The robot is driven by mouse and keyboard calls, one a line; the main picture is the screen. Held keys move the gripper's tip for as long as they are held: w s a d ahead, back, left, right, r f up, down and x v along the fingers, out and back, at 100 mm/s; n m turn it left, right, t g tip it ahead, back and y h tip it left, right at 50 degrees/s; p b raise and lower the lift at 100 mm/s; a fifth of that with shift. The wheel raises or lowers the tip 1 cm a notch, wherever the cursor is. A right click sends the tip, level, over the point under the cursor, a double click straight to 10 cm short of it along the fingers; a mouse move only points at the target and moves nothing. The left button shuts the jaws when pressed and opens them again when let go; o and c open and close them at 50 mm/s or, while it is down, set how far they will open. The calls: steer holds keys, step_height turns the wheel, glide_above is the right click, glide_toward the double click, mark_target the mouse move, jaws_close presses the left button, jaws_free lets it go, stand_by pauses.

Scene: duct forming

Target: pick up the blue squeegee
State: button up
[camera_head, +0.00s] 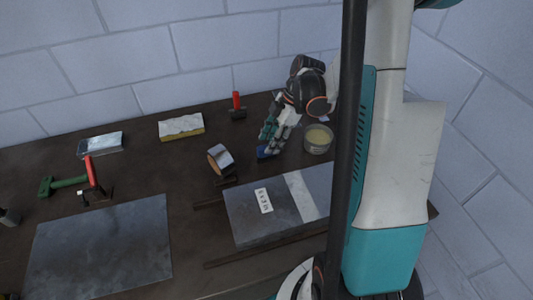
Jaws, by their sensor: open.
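A small blue piece, which looks like the blue squeegee (265,153), lies on the dark table toward the back right, mostly hidden by my gripper. My gripper (268,143) reaches down over it from the upper right. Its fingers are open and their tips are right at the blue piece. I cannot tell whether they touch it or stand on both sides of it.
A tub (318,139) stands close right of my gripper. A tape roll (220,158) is to its left, and a red-handled tool (237,106) stands behind. A yellow-white block (181,127) lies farther left. Metal sheets (100,248) cover the front. A block wall (180,50) closes the back.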

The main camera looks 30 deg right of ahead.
steer(key=b+x, duration=0.1)
steer(key=x, duration=0.3)
steer(key=shift+a+f+b, duration=0.2)
steer(key=shift+f+b, duration=0.15)
steer(key=shift+b, duration=0.05)
steer(key=shift+c, duration=0.3)
jaws_close()
steer(key=shift+r, duration=0.15)
step_height(320, 180, up, 20)
steer(key=p, duration=0.6)
